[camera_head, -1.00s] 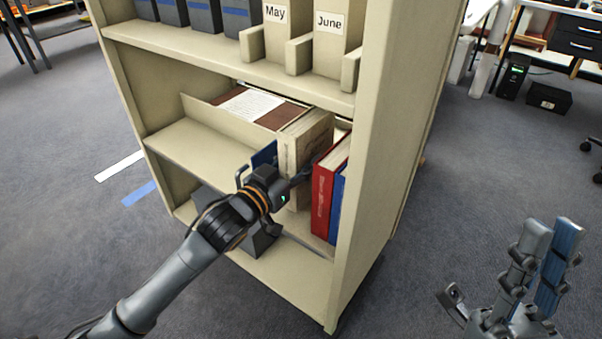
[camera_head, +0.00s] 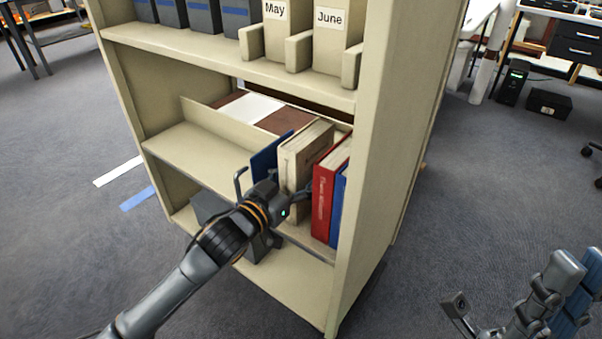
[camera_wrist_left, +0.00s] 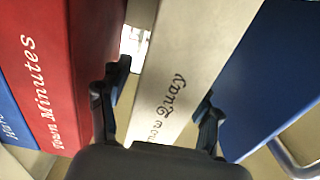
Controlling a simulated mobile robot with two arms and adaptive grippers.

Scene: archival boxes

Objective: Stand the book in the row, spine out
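The cream book (camera_head: 306,160) with dark lettering on its spine stands in the lower shelf row, spine facing out. It is between a blue book (camera_head: 268,158) on its left and a red book (camera_head: 326,196) on its right. My left gripper (camera_head: 298,197) is at the spine. In the left wrist view its fingers (camera_wrist_left: 162,100) are spread on either side of the cream book (camera_wrist_left: 180,75), with a gap showing at the left finger. The red book (camera_wrist_left: 95,70) is beside that finger. My right gripper (camera_head: 574,283) is away at the lower right, off the shelf; its opening is unclear.
Another blue book (camera_head: 339,207) stands right of the red one, near the shelf's side panel (camera_head: 375,190). A brown box with a white label (camera_head: 250,108) lies behind. The shelf's left part is bare.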

